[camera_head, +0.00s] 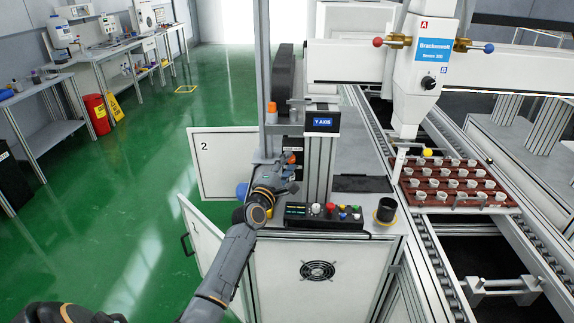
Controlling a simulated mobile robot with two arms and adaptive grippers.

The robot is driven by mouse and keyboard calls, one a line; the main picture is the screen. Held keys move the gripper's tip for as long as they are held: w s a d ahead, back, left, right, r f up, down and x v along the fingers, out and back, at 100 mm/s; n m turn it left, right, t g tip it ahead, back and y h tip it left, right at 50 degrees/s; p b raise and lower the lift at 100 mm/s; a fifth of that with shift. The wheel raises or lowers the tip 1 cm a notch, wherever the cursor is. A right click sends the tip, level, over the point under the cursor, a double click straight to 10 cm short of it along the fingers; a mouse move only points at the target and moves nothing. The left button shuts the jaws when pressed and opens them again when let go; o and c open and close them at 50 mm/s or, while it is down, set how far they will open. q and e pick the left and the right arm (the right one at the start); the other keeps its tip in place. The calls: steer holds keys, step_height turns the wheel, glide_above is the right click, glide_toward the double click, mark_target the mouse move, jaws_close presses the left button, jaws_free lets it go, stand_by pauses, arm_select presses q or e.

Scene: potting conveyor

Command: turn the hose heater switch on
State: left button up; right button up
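I cannot tell for sure which control is the hose heater switch. A dark box with a small white label (297,144) sits beside the upright column, just behind my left gripper; its text is too small to read, and the gripper and wrist partly hide that area. My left gripper (289,171) is at this box, left of the column, above the cabinet top. Its fingers are small and dark, so I cannot tell whether they are open or shut, or touching anything. A control panel (324,215) with several coloured knobs lies to its right. My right gripper is not in view.
A "Y AXIS" display (323,122) is on the column. A black cup (386,210) stands at the cabinet's right front. Open cabinet doors (222,165) stick out left. A brown tray (456,184) of white cups lies on the conveyor. Green floor at left is mostly clear.

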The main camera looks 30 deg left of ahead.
arm_select(q)
steer(key=s+d+f, duration=0.1)
steer(key=s+d, duration=0.1)
steer(key=s, duration=1)
steer(key=shift+w, duration=0.1)
steer(key=s+d+f+m+g+h, duration=0.1)
steer(key=s+d+f+m+g, duration=0.25)
steer(key=f, duration=0.95)
steer(key=s+d+f+m+g+h, duration=0.1)
steer(key=s+d+f+m+g, duration=0.2)
steer(key=f, duration=0.9)
steer(key=s+d+f+m+g+h, duration=0.15)
steer(key=s+d+f+m, duration=0.25)
steer(key=f, duration=0.9)
steer(key=s+d+f+m+g, duration=0.3)
steer(key=s+f+m, duration=0.1)
steer(key=s+f, duration=0.45)
steer(key=s+d+f+m+g, duration=0.2)
steer(key=s+f+m+g, duration=0.15)
steer(key=s+f, duration=0.5)
steer(key=s+d+f+m+g, duration=0.1)
steer(key=s+f+m, duration=0.1)
steer(key=s, duration=0.8)
steer(key=s+d+f+m+g, duration=0.1)
steer(key=s+m, duration=0.4)
steer(key=s, duration=0.6)
step_height(320, 180, down, 2)
steer(key=shift+s+d+g, duration=0.15)
steer(key=shift+d+g, duration=0.05)
steer(key=shift+g, duration=0.45)
